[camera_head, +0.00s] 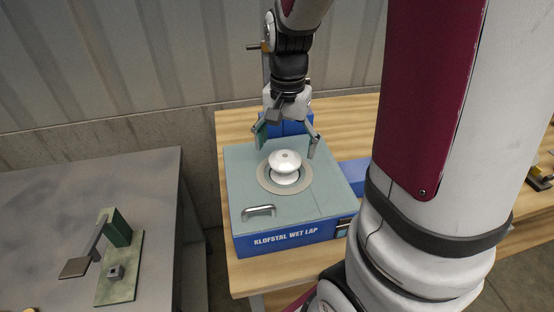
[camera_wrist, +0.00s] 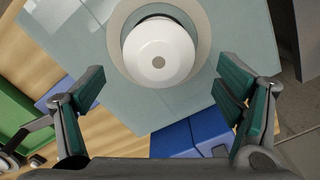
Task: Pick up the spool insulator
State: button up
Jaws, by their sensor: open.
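The white spool insulator (camera_head: 285,164) stands upright in a round ring on top of a blue lapping machine (camera_head: 290,238) with a grey-green top. In the wrist view the insulator (camera_wrist: 158,50) appears from above as a white disc with a small grey centre, ahead of the fingers. My gripper (camera_head: 287,140) is open above the machine's far part, its two fingers spread wide and empty. In the wrist view my gripper (camera_wrist: 163,100) shows green finger pads to the left and right, with the insulator beyond them and apart from both.
A metal handle (camera_head: 259,211) sits on the machine's top in front of the insulator. The machine stands on a wooden table (camera_head: 236,130). A grey bench (camera_head: 40,205) at the left holds a green fixture (camera_head: 119,265). A corrugated wall (camera_head: 130,60) is behind.

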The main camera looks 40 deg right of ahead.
aim_at(285, 155)
jog(key=f, duration=0.4)
jog(key=shift+s+a, duration=0.2)
jog(key=shift+c, duration=0.6)
jog(key=c, duration=1.7)
jog(key=shift+r, duration=0.1)
